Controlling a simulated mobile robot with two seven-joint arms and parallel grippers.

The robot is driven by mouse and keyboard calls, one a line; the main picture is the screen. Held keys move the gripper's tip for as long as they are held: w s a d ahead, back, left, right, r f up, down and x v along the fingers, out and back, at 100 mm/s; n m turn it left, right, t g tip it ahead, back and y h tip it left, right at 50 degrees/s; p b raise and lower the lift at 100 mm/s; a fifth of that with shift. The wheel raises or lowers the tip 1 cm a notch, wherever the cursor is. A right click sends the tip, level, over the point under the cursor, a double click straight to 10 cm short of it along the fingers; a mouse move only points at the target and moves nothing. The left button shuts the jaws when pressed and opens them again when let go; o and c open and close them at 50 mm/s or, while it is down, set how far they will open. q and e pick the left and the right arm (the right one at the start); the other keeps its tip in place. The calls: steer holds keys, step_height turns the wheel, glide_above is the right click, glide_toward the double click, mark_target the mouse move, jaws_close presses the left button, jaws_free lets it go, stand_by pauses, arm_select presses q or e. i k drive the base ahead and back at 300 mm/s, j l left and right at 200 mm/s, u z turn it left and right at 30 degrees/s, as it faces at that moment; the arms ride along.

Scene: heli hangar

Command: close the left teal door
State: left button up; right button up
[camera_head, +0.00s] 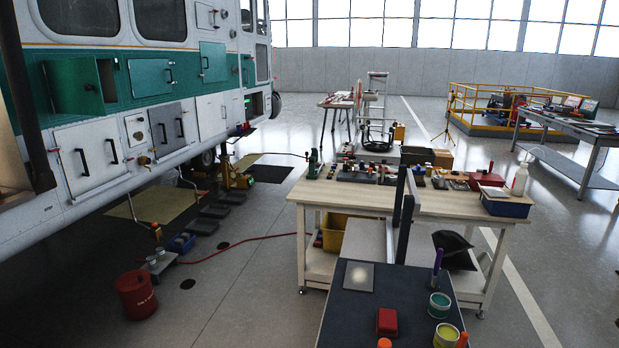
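The left teal door (73,86) is on the teal band of the white and teal vehicle at the upper left. It appears to stand open, with a dark gap (107,78) along its right side. No handle shows on the face I see. A third teal door (213,62) lies further along. Neither of my grippers can be made out in this view, so their distance from the door does not show.
A dark upright bar (22,95) crosses the left edge. A red bin (136,295) and a red hose (245,243) lie on the floor near the vehicle. A wooden workbench (445,205) and a dark-topped table (340,305) fill the right. Floor between is mostly free.

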mark_target(75, 83)
steer(key=i+j, duration=0.5)
steer(key=i+j+u, duration=0.15)
steer(key=i+j, duration=0.75)
steer(key=i, duration=0.15)
steer(key=i+j+u, duration=0.1)
steer(key=i+j, duration=0.7)
steer(key=i, duration=0.25)
steer(key=u, duration=0.05)
